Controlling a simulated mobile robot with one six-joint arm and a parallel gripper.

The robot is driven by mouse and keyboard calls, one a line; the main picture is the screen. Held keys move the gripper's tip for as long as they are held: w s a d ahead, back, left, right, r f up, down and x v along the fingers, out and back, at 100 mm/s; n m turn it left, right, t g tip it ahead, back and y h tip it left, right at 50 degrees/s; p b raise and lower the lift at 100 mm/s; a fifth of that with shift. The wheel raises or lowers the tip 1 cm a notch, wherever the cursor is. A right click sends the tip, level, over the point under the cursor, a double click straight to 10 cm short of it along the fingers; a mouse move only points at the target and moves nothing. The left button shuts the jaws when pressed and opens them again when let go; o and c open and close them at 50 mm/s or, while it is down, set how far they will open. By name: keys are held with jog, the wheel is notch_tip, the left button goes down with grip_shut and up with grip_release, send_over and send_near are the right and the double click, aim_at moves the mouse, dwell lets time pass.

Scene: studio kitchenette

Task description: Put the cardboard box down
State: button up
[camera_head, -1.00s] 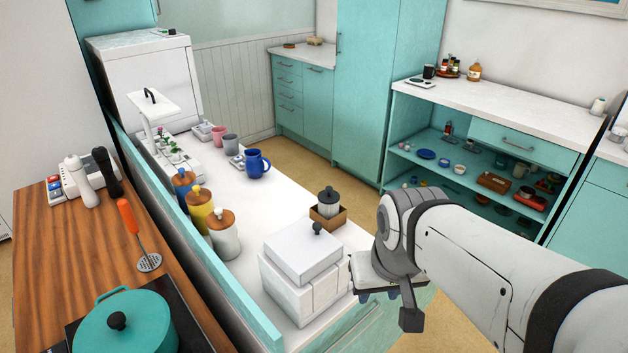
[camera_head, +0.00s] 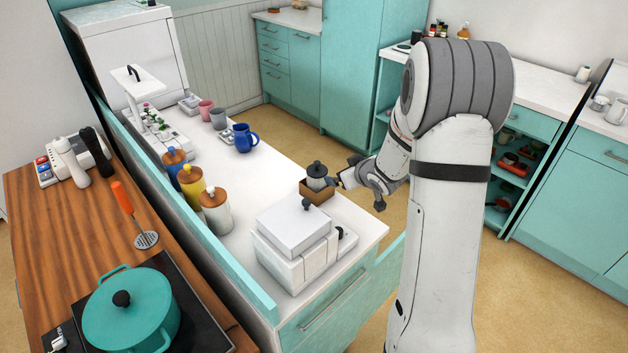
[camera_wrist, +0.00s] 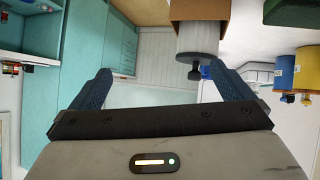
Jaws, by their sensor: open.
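The cardboard box (camera_head: 317,197) is small, brown and open-topped. It stands on the white counter (camera_head: 345,215), behind the white appliance. A grey jar (camera_head: 317,178) with a dark lid and knob sits in it. In the wrist view the cardboard box (camera_wrist: 222,14) shows upside down at the top edge, partly cut off, with the jar (camera_wrist: 197,40) below it. My gripper (camera_head: 347,180) is just right of the box and jar. In the wrist view my gripper (camera_wrist: 160,70) is open, with nothing between its fingers; the right fingertip appears close to the jar's knob.
The white appliance (camera_head: 292,232) stands at the counter's near end. Blue, yellow and white canisters (camera_head: 190,183) and a blue mug (camera_head: 244,139) stand farther left. A teal pot (camera_head: 130,318) is on the stove. Open floor lies right of the counter.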

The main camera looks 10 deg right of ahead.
aim_at(324, 184)
jog(key=f+y, duration=0.1)
jog(key=w+a+f+n+y, duration=0.1)
jog(key=f, duration=0.1)
jog(key=a+f+y+p, duration=0.1)
jog(key=f+y, duration=0.1)
jog(key=shift+w+f, duration=0.2)
jog(key=shift+w, duration=0.05)
jog(key=shift+s+a+f+n+y, duration=0.1)
jog(key=shift+a+f+n+y, duration=0.3)
jog(key=shift+f+y, duration=0.1)
jog(key=p+x, duration=0.1)
jog(key=x, duration=0.2)
jog(key=a+p+x, duration=0.1)
jog(key=x, duration=0.3)
jog(key=shift+s+r+p, duration=0.2)
jog(key=shift+r+p, duration=0.05)
jog(key=shift+p, duration=0.05)
jog(key=shift+w+a+f, duration=0.15)
jog(key=shift+w+f, duration=0.05)
jog(key=shift+w, duration=0.1)
jog(key=c, duration=1)
jog(key=shift+c, duration=0.7)
jog(key=shift+r, duration=0.2)
